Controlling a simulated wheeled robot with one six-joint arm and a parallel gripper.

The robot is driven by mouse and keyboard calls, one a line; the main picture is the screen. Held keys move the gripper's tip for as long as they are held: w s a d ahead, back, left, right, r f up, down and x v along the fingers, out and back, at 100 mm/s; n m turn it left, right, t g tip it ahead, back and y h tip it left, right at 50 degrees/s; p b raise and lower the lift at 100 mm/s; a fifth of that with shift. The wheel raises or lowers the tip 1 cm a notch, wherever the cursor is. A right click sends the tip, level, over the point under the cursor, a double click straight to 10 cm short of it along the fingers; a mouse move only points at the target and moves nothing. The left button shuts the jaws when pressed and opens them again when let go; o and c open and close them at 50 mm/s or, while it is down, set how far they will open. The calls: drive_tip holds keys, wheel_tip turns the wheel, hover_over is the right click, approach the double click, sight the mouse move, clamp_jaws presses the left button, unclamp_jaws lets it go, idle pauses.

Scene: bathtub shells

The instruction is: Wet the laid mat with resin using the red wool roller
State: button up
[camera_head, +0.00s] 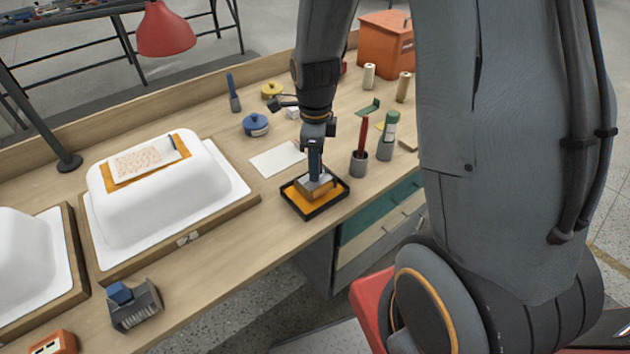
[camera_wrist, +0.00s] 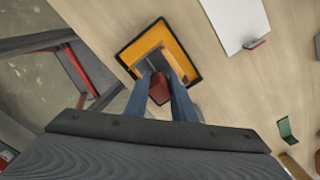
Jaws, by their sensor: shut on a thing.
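My gripper (camera_head: 316,172) points down over a black-rimmed tray (camera_head: 335,201) of orange resin (camera_head: 296,201). Its fingers (camera_wrist: 161,84) are shut on the red wool roller, whose dark red part (camera_wrist: 159,92) shows between them in the wrist view. The roller's grey and tan lower end (camera_head: 313,188) is in the tray; whether it touches the resin is hard to tell. The laid mat (camera_head: 143,162) is pale with reddish marks. It lies over an orange patch (camera_head: 107,179) on top of the upturned white tub shell (camera_head: 140,205), left of my gripper.
A white sheet (camera_head: 277,160) lies between shell and tray. Grey cups holding a red-handled tool (camera_head: 363,136) and a green tool (camera_head: 391,126) stand right of the tray. A blue tub (camera_head: 256,125) stands behind. A red lamp (camera_head: 166,32) overhangs the back. A grey holder (camera_head: 136,308) stands front left.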

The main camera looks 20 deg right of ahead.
drive_tip(key=shift+r+p, duration=2.05)
drive_tip(key=shift+r, duration=0.6)
